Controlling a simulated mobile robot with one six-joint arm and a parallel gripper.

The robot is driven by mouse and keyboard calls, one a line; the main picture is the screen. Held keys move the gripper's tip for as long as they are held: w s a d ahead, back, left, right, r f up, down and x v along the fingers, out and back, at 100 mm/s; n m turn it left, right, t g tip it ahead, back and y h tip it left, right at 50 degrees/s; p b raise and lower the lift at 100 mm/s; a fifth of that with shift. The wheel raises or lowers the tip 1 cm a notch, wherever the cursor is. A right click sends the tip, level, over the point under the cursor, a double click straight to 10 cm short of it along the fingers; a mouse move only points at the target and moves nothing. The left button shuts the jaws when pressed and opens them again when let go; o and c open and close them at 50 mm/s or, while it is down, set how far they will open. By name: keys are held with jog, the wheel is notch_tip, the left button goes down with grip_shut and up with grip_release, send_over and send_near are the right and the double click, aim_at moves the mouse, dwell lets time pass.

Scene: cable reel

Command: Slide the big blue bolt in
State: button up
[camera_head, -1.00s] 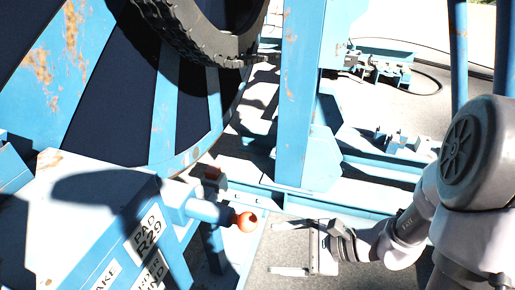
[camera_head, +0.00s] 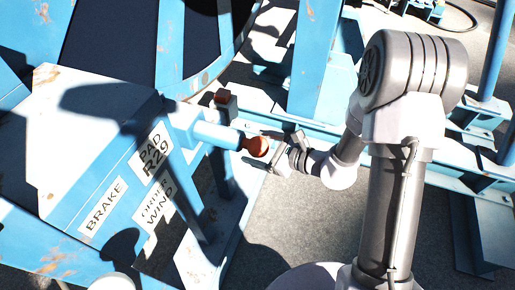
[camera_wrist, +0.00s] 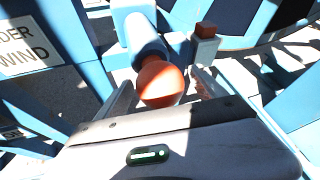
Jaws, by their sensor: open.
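The big blue bolt (camera_head: 217,135) sticks out of a blue housing and ends in a round orange-red knob (camera_head: 257,146). In the wrist view the bolt (camera_wrist: 146,38) points toward me, with its knob (camera_wrist: 160,84) large in the middle. My gripper (camera_head: 272,158) is just beyond the knob's free end in the head view. In the wrist view my gripper (camera_wrist: 163,94) is open, one finger on each side of the knob. I cannot tell whether either finger touches it. The bolt's far end is hidden inside the housing.
A blue box with printed labels (camera_head: 103,205) stands at the left. A small block with a red-brown top (camera_head: 222,97) is close beside the bolt. The large reel (camera_head: 200,75) rises behind, with a blue post (camera_head: 308,60) to its right. Grey ground (camera_head: 265,225) is open below.

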aim_at(224, 136)
jog(key=shift+w+a, duration=0.15)
jog(key=shift+a, duration=0.05)
grip_shut()
jog(key=w+a, duration=0.1)
jog(key=a, duration=0.2)
jog(key=w+a, duration=0.1)
jog(key=a, duration=0.2)
jog(key=w+a, duration=0.1)
jog(key=a, duration=0.3)
jog(key=shift+w+b, duration=0.35)
jog(key=shift+b, duration=0.05)
jog(key=shift+r, duration=0.1)
